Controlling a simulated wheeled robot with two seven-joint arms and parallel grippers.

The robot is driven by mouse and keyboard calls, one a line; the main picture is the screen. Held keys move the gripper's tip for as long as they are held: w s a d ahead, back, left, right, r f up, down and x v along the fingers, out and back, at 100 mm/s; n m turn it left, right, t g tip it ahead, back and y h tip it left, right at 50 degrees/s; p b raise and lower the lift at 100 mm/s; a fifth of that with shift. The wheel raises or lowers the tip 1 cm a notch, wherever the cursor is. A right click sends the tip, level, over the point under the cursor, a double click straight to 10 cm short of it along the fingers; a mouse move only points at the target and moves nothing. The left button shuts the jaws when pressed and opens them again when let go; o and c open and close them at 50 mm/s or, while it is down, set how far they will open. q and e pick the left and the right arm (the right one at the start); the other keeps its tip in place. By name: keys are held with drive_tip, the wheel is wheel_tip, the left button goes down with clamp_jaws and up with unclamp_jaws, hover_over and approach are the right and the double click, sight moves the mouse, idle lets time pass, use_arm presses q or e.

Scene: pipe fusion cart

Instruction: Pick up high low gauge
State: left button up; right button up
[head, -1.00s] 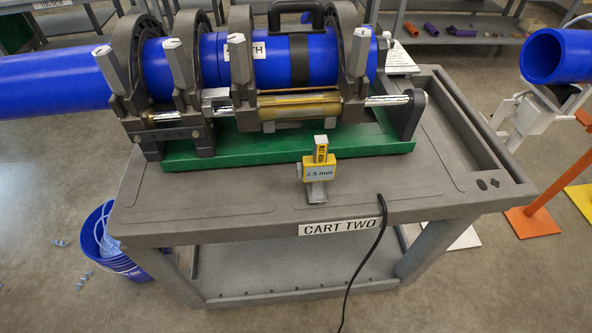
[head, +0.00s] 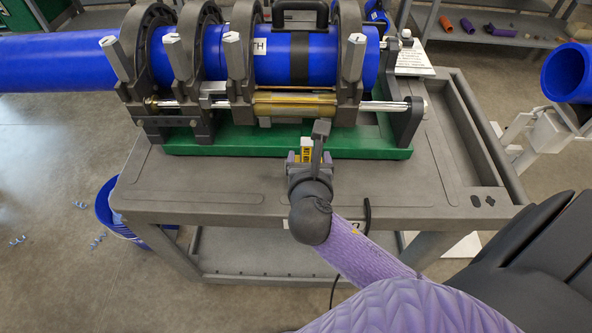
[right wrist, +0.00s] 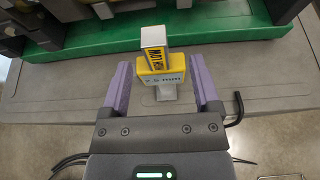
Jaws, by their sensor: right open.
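The high low gauge (right wrist: 161,74) is yellow with a silver top and foot. It stands on the cart top near the front edge. In the right wrist view it sits between the two purple fingers of my right gripper (right wrist: 160,88), which is open, with a gap on each side. In the head view my right gripper (head: 308,160) and forearm cover most of the gauge; only a yellow part (head: 306,148) shows. My left gripper is not in view.
The grey cart (head: 200,190) carries a green-based fusion machine (head: 240,143) clamping blue pipe (head: 60,66) just behind the gauge. The cart top left of the gauge is clear.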

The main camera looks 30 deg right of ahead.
sight(306, 153)
drive_tip(key=x, duration=0.2)
drive_tip(key=b+x, duration=0.1)
drive_tip(key=x, duration=0.1)
drive_tip(key=b+x, duration=0.1)
drive_tip(key=x, duration=0.1)
drive_tip(key=shift+w+a+f, duration=0.1)
drive_tip(key=shift+a+f, duration=0.1)
drive_tip(key=shift+f, duration=0.15)
drive_tip(key=shift+w+d, duration=0.15)
drive_tip(key=shift+w, duration=0.15)
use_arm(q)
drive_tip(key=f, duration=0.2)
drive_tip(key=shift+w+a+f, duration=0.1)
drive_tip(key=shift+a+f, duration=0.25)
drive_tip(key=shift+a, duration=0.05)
use_arm(e)
clamp_jaws()
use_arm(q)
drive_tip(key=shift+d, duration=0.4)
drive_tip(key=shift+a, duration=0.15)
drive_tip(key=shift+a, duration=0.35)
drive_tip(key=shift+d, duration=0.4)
